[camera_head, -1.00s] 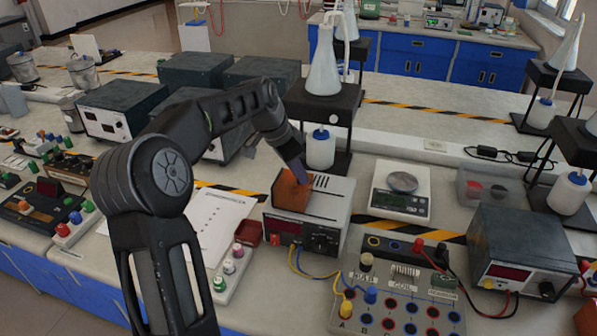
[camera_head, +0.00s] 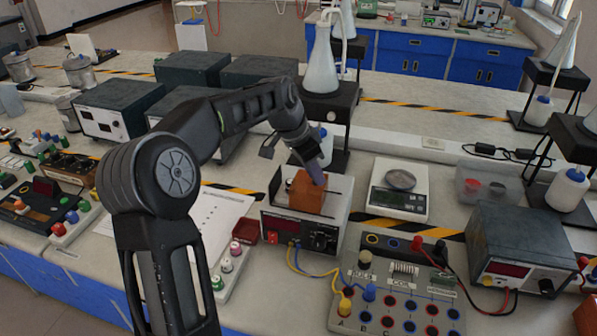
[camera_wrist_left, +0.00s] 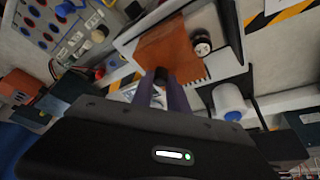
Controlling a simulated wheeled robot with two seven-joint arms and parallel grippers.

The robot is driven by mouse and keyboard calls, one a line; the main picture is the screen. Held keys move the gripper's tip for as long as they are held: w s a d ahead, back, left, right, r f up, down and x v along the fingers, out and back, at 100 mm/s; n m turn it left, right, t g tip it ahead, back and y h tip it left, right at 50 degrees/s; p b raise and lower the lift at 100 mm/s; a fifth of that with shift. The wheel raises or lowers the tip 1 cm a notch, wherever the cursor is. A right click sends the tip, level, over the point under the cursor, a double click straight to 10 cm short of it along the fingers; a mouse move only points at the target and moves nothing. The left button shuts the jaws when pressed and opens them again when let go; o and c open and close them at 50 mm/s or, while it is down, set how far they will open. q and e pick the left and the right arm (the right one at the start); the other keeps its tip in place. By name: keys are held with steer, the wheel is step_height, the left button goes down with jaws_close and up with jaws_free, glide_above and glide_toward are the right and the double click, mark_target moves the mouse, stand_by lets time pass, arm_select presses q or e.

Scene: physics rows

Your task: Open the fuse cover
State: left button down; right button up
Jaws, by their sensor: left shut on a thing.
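The orange-brown fuse cover (camera_head: 307,194) is on top of a white and grey power supply box (camera_head: 336,213) with a red display and a dark dial on its front. My left gripper (camera_head: 319,180) reaches down to the cover's right side from above. In the left wrist view, the cover (camera_wrist_left: 165,48) lies beyond the two purple-grey fingers (camera_wrist_left: 164,84), which are closed around a small dark knob (camera_wrist_left: 162,76) at the cover's edge. The gripper hides part of the cover in the head view. My right gripper is not in view.
A flask stand with a white bottle (camera_head: 321,148) is close behind the box. A scale (camera_head: 399,190) stands to the right, and a terminal board (camera_head: 398,295) with cables is in front. Paper (camera_head: 203,222) lies to the left.

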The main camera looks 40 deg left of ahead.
arm_select(q)
steer(key=d, duration=0.1)
steer(key=w+d, duration=0.1)
steer(key=d, duration=0.1)
steer(key=shift+w+d, duration=0.15)
steer(key=shift+d, duration=0.15)
steer(key=c, duration=1.3)
jaws_free()
steer(key=shift+d, duration=0.1)
steer(key=shift+r, duration=0.1)
steer(key=b+v, duration=0.1)
steer(key=v, duration=0.6)
steer(key=shift+r, duration=0.25)
